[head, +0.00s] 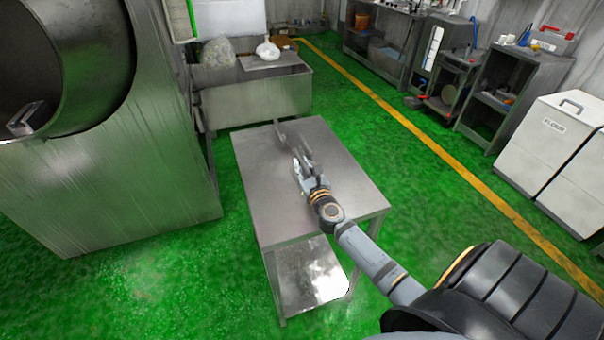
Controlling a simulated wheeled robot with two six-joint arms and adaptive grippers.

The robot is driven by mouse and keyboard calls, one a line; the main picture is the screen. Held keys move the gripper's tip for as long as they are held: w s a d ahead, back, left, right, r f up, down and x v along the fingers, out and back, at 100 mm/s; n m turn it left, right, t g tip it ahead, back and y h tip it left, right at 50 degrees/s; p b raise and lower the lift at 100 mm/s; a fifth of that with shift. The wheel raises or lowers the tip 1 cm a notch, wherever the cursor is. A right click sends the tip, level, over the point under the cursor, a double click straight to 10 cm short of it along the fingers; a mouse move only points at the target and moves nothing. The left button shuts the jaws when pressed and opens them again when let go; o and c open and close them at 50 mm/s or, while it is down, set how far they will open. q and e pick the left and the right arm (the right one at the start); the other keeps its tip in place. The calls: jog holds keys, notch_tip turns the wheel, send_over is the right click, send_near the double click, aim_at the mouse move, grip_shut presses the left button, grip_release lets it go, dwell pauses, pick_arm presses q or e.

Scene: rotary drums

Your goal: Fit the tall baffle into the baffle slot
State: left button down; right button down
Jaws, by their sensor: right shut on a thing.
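A thin grey metal piece, which looks like the tall baffle (281,134), is at my right gripper (302,163), over the far part of the steel table. The gripper is shut on it. The gripper's fingers and the piece are small and similar in grey, so their exact edges are hard to tell apart. I cannot tell whether the piece touches the table top. A steel drum (97,75) opens at the upper left, with a small grey metal part (27,118) inside its lower rim. I cannot make out the baffle slot. My left gripper is out of view.
The steel table (345,180) has a lower shelf (308,275) and a mostly bare top. A steel bin (258,100) with a sack (217,53) stands behind it. White cabinets (550,135) and dark shelves stand at the right. Green floor is free between.

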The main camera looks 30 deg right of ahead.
dwell(0.4)
notch_tip(320, 180, up, 10)
jog(key=p, duration=0.6)
jog(key=shift+r+p, duration=0.1)
jog(key=shift+p, duration=0.25)
jog(key=s+a+f+n+y, duration=0.1)
jog(key=s+a, duration=0.3)
jog(key=a, duration=0.5)
jog(key=s+a+f+n+y, duration=0.1)
jog(key=s+a+f+y, duration=0.1)
jog(key=a, duration=0.7)
jog(key=shift+s+a+n+t+y, duration=0.35)
jog(key=shift+s+y, duration=0.35)
jog(key=shift+s, duration=0.4)
